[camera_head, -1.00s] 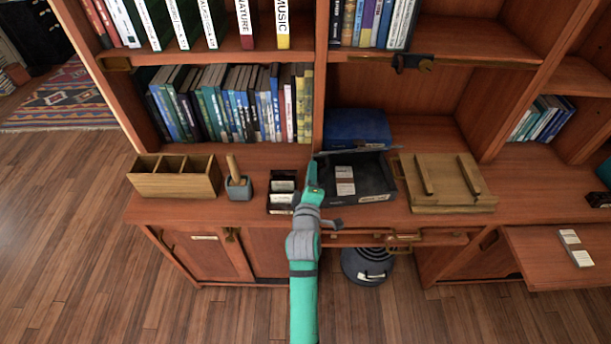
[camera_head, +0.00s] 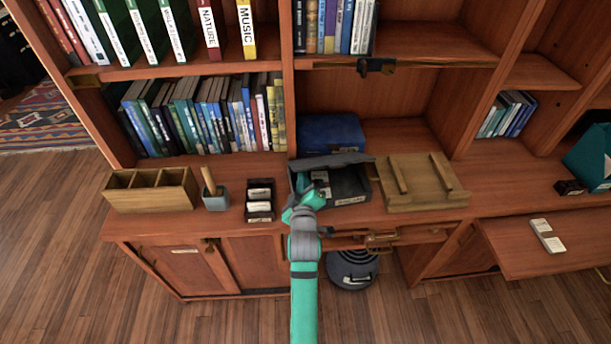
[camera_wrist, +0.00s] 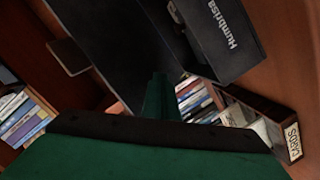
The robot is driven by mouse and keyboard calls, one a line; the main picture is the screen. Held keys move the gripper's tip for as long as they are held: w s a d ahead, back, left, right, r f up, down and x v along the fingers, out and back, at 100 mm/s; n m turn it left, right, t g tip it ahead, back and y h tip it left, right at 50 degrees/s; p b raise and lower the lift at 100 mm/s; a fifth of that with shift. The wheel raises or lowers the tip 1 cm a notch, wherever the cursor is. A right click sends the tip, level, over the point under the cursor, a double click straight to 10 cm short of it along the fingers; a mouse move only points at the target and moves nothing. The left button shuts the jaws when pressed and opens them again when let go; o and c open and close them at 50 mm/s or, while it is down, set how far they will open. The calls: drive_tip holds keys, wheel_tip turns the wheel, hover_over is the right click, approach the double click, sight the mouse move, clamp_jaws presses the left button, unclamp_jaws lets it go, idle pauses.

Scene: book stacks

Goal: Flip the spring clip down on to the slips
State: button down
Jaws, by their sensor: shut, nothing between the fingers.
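A black box tray (camera_head: 352,187) stands open on the counter, with pale slips (camera_head: 321,178) inside, partly hidden by my arm. A dark flap (camera_head: 338,160) runs along its back edge, tilted; I cannot tell whether it is the spring clip or a lid. My gripper (camera_head: 313,196) is shut and empty at the left front of the tray, over or just inside it; contact cannot be told. In the wrist view the closed fingers (camera_wrist: 160,97) point at a dark panel (camera_wrist: 115,40), beside a black box side lettered "Humbrisa" (camera_wrist: 215,38). No clip is clearly recognisable.
Left of the tray are a small card box (camera_head: 259,201), a grey pot with a wooden handle (camera_head: 215,199) and a wooden divided box (camera_head: 150,190). A wooden board (camera_head: 425,182) lies right, a blue box (camera_head: 331,134) behind. Shelves rise above.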

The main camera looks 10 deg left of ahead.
drive_tip(key=a+v, duration=0.1)
drive_tip(key=v, duration=0.8)
drive_tip(key=shift+s+d, duration=0.25)
drive_tip(key=shift+s, duration=0.15)
drive_tip(key=s+d+f+m+h, duration=0.1)
drive_tip(key=s+d+f+m, duration=0.15)
drive_tip(key=s+f, duration=0.45)
drive_tip(key=s+d+f+m, duration=0.2)
drive_tip(key=s+m, duration=0.1)
drive_tip(key=s, duration=0.9)
drive_tip(key=s+d+r+m, duration=0.1)
drive_tip(key=s+m, duration=0.1)
drive_tip(key=s, duration=0.8)
drive_tip(key=s+d+r+m+h, duration=0.1)
drive_tip(key=s+d+m, duration=0.1)
drive_tip(key=s, duration=0.9)
drive_tip(key=shift+s+d+r+m, duration=0.2)
drive_tip(key=shift+r+m, duration=0.2)
drive_tip(key=shift+m, duration=0.45)
